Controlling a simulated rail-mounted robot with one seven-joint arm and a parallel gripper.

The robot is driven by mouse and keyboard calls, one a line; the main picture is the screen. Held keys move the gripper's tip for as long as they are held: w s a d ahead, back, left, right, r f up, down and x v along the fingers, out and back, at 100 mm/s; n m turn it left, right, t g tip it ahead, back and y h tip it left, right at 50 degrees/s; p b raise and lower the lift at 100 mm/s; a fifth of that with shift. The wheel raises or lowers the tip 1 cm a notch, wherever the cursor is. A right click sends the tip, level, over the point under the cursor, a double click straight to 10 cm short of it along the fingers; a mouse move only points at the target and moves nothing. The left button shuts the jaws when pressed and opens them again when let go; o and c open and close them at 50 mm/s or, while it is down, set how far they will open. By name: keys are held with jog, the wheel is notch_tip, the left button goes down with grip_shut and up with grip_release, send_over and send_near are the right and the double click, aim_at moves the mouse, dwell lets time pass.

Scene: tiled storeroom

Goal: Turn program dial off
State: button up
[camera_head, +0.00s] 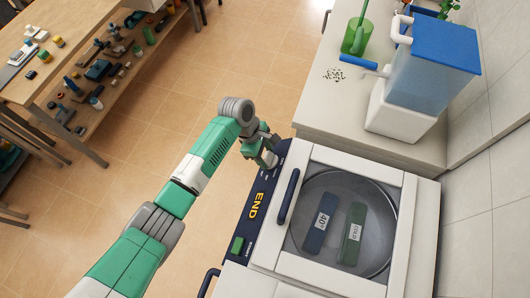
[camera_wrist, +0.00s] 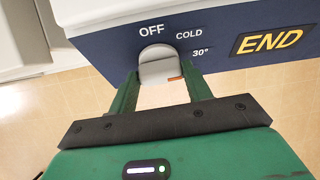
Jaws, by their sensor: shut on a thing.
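The program dial (camera_wrist: 158,64) is a pale grey knob on the dark blue panel (camera_wrist: 215,50) in the wrist view. The labels OFF, COLD and 30° stand around it, with OFF just above it. A small orange mark shows low on its right side. My gripper (camera_wrist: 161,78) has its two green fingers on either side of the knob and is shut on it.
The panel shows a yellow END sign (camera_head: 254,205) and a green button (camera_head: 237,245). A blue handle (camera_head: 289,196) and a round window with two labelled pieces are on the lid. A blue-lidded tank (camera_head: 425,85) stands on the counter. Open floor lies left of the washer.

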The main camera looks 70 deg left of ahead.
jog(key=n+p, duration=0.1)
jog(key=n+h, duration=0.1)
jog(key=shift+w+a+r+n+g+p, duration=0.1)
jog(key=shift+a+r+n+g+p, duration=0.1)
jog(key=shift+n+g+p, duration=0.15)
jog(key=n+h, duration=0.1)
jog(key=n, duration=0.1)
jog(key=n+b, duration=0.1)
jog(key=n, duration=0.1)
jog(key=shift+a+f+h, duration=0.2)
jog(key=shift+f+h, duration=0.15)
jog(key=shift+h, duration=0.05)
jog(key=n+b, duration=0.1)
jog(key=n+h+b, duration=0.1)
jog(key=n+b, duration=0.1)
jog(key=n+h+b, duration=0.1)
jog(key=shift+a+f+n+b, duration=0.2)
jog(key=shift+f+n+b, duration=0.1)
jog(key=shift+n+b, duration=0.05)
jog(key=shift+a+n+h+b, duration=0.1)
jog(key=shift+n+h+b, duration=0.6)
jog(key=shift+n+b, duration=1.15)
jog(key=shift+n+t, duration=0.35)
jog(key=shift+t, duration=0.1)
jog(key=o, duration=1)
jog(key=shift+a+r, duration=0.1)
